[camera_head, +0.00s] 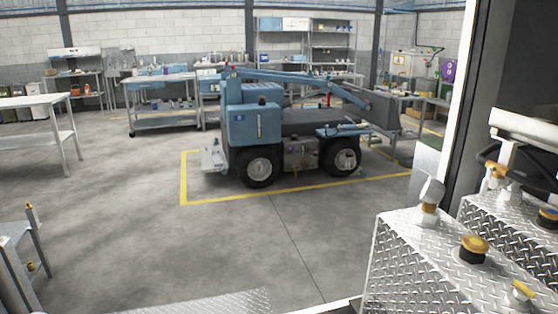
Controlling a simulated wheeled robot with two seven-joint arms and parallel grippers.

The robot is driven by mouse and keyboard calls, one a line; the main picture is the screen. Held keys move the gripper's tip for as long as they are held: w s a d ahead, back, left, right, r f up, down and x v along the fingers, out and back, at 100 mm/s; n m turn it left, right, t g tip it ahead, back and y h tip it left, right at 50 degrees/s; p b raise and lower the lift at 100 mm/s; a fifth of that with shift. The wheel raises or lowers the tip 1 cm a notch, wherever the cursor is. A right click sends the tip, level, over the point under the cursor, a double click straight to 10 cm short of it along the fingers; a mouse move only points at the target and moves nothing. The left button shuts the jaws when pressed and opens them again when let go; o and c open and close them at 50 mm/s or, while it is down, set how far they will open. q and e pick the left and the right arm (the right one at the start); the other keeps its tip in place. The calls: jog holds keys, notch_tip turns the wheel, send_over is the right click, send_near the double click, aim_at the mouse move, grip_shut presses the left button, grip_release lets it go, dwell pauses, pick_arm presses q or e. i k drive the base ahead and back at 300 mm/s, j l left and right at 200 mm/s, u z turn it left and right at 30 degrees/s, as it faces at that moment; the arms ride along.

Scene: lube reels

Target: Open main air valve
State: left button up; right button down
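Neither of my grippers shows in the head view. At the right, a diamond-plate metal box (405,262) has a black-and-amber round cap (474,249), a grey capped fitting (430,194) and a small yellow-handled fitting (522,290) on top. Another yellow-handled fitting (496,171) stands behind it, near a dark hose. I cannot tell which, if any, is the main air valve, or whether either handle is open or shut.
A blue wheeled machine (254,124) stands inside a yellow floor outline. A white table (30,101) is at the left, and a metal stand (30,245) is at the lower left. Concrete floor between is clear. A pale post (460,85) rises at the right.

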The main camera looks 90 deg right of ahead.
aim_at(486, 183)
jog(key=z, duration=3.85)
jog(key=i+l, duration=0.55)
jog(key=l, duration=0.25)
jog(key=i+j+z, duration=0.2)
jog(key=j, duration=0.2)
jog(key=i+j+z, duration=0.15)
jog(key=j, duration=0.3)
jog(key=i+j+z, duration=0.2)
jog(key=j, duration=0.25)
jog(key=j+z, duration=0.2)
jog(key=j, duration=0.25)
